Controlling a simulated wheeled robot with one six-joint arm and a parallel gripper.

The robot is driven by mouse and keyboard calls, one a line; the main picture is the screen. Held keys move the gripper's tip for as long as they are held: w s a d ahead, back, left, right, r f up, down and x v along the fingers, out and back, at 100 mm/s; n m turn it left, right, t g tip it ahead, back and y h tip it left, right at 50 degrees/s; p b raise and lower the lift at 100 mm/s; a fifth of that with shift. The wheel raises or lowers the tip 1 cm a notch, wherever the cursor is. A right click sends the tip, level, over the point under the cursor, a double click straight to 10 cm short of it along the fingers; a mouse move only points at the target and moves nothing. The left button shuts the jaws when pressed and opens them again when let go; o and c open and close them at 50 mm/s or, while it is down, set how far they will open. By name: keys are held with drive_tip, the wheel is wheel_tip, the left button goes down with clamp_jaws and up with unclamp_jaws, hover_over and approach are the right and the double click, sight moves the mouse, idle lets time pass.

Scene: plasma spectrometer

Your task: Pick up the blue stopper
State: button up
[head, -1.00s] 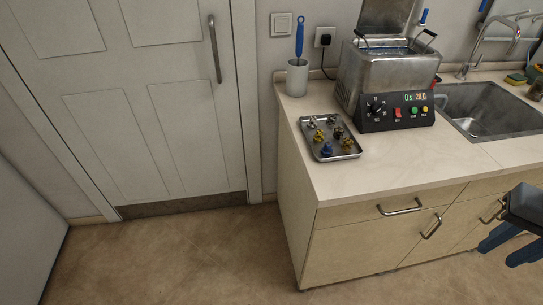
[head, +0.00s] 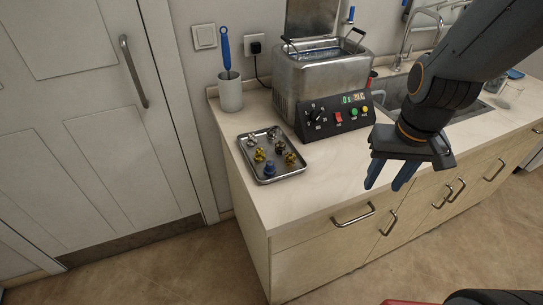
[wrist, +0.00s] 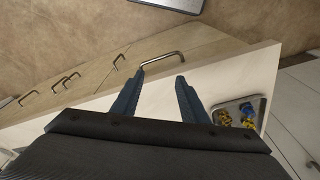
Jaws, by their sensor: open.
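The blue stopper (head: 269,168) stands near the front edge of a small metal tray (head: 293,173) on the countertop, with yellow and dark stoppers beside it. In the wrist view the blue stopper (wrist: 246,108) shows in the tray at the right, outside my fingers. My gripper (head: 388,184) is open and empty, its blue fingers pointing down by the counter's front edge, to the right of the tray and apart from it. In the wrist view its two fingertips (wrist: 160,78) are spread, with the counter edge and a drawer handle beyond them.
A steel bath with a control panel (head: 338,115) stands behind the tray. A white cup (head: 230,95) with a blue-handled brush is at the back left, and a sink (head: 392,110) lies to the right. The countertop (head: 330,180) right of the tray is clear.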

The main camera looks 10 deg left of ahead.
drive_tip(key=w+a+n, duration=0.4)
drive_tip(key=w+a, duration=0.2)
drive_tip(key=a, duration=0.4)
drive_tip(key=n+y, duration=0.2)
drive_tip(key=n, duration=0.2)
hover_over(270, 164)
drive_tip(key=s+d, duration=0.1)
drive_tip(key=d, duration=0.1)
drive_tip(key=shift+s+f+t, duration=0.1)
drive_tip(key=shift+f+t, duration=0.2)
drive_tip(key=shift+f, duration=0.45)
drive_tip(key=shift+a+p+x, duration=0.15)
drive_tip(key=shift+p+x, duration=0.1)
drive_tip(key=shift+x, duration=1.1)
drive_tip(key=shift+a+p+x, duration=0.2)
drive_tip(key=shift+p+x, duration=0.05)
drive_tip(key=shift+x, duration=1.1)
drive_tip(key=shift+r, duration=0.1)
clamp_jaws()
